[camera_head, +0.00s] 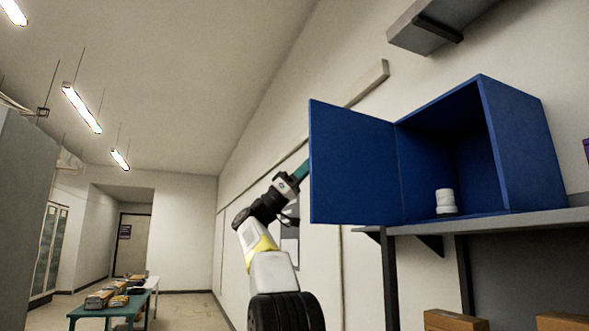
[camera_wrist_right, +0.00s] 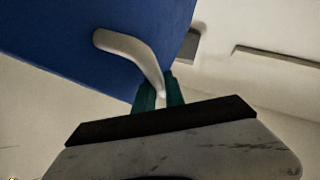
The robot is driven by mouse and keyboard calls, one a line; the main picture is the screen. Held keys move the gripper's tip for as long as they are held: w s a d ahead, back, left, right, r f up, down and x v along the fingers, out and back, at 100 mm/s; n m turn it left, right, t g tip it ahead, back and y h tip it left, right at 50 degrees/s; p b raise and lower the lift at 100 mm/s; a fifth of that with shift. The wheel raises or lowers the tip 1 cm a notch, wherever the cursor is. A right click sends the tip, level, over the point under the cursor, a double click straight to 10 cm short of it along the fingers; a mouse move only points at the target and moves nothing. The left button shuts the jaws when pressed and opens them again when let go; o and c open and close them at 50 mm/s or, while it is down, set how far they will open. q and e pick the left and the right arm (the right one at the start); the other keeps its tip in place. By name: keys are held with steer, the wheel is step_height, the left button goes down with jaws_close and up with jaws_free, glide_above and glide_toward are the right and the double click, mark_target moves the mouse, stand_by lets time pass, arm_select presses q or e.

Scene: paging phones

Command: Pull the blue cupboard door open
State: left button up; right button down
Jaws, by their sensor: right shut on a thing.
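The blue cupboard (camera_head: 518,150) stands on a grey shelf on the wall, its inside facing me. Its blue door (camera_head: 352,165) stands wide open, swung out to the left of the cupboard. My right gripper (camera_head: 301,171) reaches to the door's far side in the head view, with its fingertips partly hidden by the door. In the right wrist view the blue door (camera_wrist_right: 110,40) carries a pale curved handle (camera_wrist_right: 128,45). The teal fingers of my right gripper (camera_wrist_right: 161,97) are shut on the lower end of this handle. My left gripper is not in view.
A white stacked object (camera_head: 445,202) stands inside the cupboard. The grey shelf (camera_head: 490,222) has dark brackets below it. A grey wall shelf (camera_head: 425,30) hangs above. Brown boxes (camera_head: 455,320) stand lower right. A green table (camera_head: 110,308) with items is far left.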

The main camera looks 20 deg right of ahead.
steer(key=shift+w, duration=0.5)
steer(key=c, duration=1.4)
jaws_free()
steer(key=v, duration=0.7)
steer(key=shift+a+f, duration=0.25)
steer(key=shift+f, duration=0.1)
steer(key=shift+w, duration=0.1)
